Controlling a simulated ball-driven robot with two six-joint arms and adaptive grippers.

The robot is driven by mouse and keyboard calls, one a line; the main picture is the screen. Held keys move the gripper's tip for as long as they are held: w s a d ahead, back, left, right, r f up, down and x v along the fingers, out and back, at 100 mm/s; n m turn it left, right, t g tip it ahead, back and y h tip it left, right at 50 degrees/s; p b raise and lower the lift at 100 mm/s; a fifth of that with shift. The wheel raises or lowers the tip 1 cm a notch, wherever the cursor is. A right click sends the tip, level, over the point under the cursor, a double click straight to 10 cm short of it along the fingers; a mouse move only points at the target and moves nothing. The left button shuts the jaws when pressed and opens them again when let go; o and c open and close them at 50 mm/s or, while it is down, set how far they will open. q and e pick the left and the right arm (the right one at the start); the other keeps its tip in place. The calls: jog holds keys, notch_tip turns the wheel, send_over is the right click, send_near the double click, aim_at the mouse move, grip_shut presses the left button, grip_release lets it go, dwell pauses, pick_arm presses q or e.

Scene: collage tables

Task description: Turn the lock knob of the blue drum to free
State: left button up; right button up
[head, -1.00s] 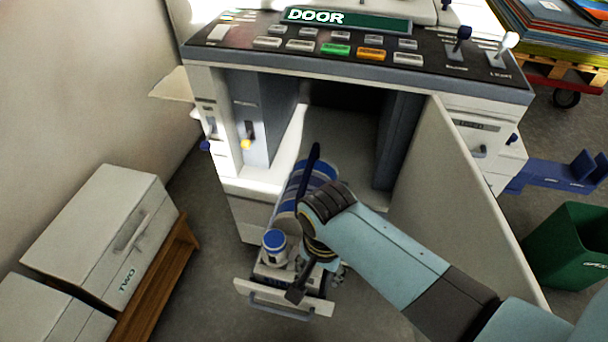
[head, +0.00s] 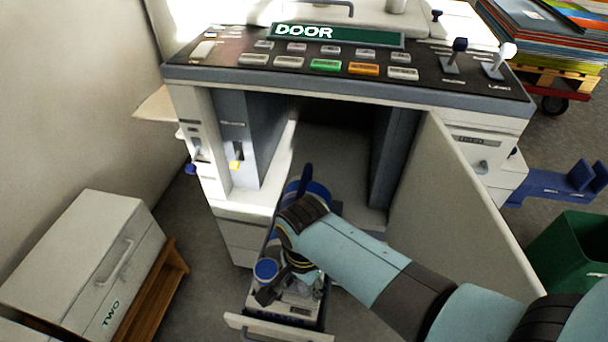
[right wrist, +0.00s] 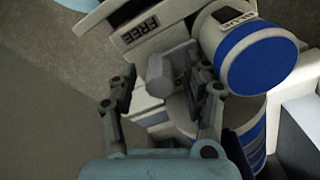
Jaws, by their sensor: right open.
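In the head view my right gripper (head: 284,288) is low over the pulled-out drawer (head: 284,327), beside a blue round end (head: 266,269). My right arm hides much of the drum and the knob. My left gripper is out of view.
The machine's door (head: 460,215) stands open to the right of my arm. The control panel (head: 345,62) runs above the opening. A white box marked TWO (head: 85,255) sits on a wooden stand at left. A green bin (head: 575,250) stands at right.

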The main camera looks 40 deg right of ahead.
grip_shut()
dwell(0.4)
jog(key=n+p, duration=0.3)
jog(key=shift+r, duration=0.15)
jog(key=n+p, duration=0.2)
jog(key=n, duration=0.2)
jog(key=shift+n+p, duration=0.35)
jog(key=shift+n, duration=0.05)
jog(key=n+p, duration=0.2)
jog(key=n, duration=0.3)
jog(key=n+p, duration=0.1)
jog(key=n, duration=0.4)
jog(key=shift+f, duration=0.2)
